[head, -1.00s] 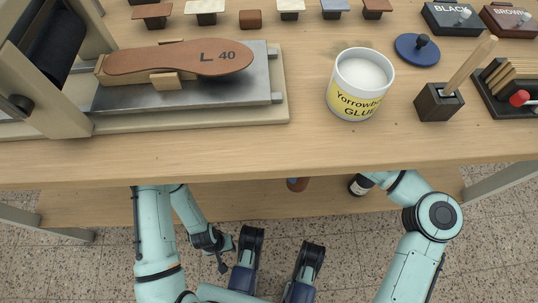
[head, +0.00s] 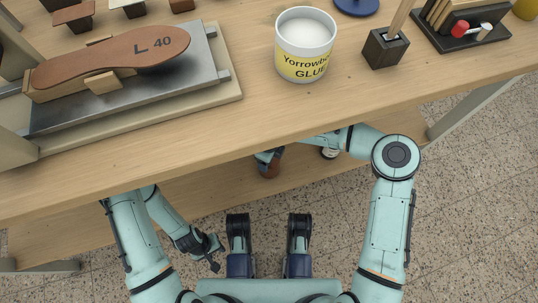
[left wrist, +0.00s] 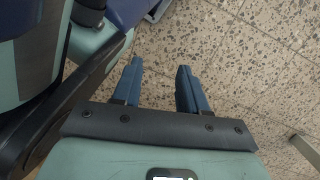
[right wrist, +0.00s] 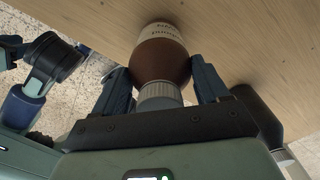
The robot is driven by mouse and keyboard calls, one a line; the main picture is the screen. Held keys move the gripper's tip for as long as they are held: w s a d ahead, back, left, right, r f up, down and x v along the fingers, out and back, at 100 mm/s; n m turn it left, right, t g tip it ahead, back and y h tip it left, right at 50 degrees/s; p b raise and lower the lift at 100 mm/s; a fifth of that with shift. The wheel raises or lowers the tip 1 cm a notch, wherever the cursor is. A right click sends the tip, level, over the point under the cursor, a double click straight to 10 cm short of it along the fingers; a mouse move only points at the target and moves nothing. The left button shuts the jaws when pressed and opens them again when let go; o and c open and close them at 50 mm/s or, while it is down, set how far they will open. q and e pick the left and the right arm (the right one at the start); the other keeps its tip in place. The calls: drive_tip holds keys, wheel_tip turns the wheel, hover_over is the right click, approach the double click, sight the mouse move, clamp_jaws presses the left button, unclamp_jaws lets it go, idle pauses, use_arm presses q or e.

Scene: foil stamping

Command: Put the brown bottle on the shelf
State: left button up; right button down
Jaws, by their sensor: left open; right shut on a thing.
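The brown bottle (head: 269,168) shows below the front edge of the table in the head view, partly hidden by my right gripper (head: 266,156). In the right wrist view the bottle (right wrist: 160,58) has a pale label and a grey ribbed cap. My right gripper (right wrist: 161,78) is shut on it, one finger on each side. The lower wooden shelf (head: 205,190) lies under the table. I cannot tell whether the bottle touches it. My left gripper (head: 216,254) is open and empty over the floor; the left wrist view shows its fingers apart (left wrist: 160,72).
A dark bottle (head: 330,152) stands to the right of the brown one, close to my right gripper. The tabletop (head: 190,150) overhangs the shelf. A glue jar (head: 304,55) and a press with a leather insole (head: 110,57) are on top.

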unclamp_jaws()
drive_tip(key=shift+f, duration=0.1)
wheel_tip(320, 180, up, 8)
drive_tip(key=shift+f+p, duration=0.1)
drive_tip(key=shift+p, duration=0.6)
use_arm(q)
drive_tip(key=w, duration=0.1)
drive_tip(key=w+r+t, duration=0.1)
drive_tip(key=shift+w+d+r, duration=0.1)
drive_tip(key=shift+w+d, duration=0.05)
drive_tip(key=shift+w, duration=0.25)
drive_tip(key=shift+s, duration=0.1)
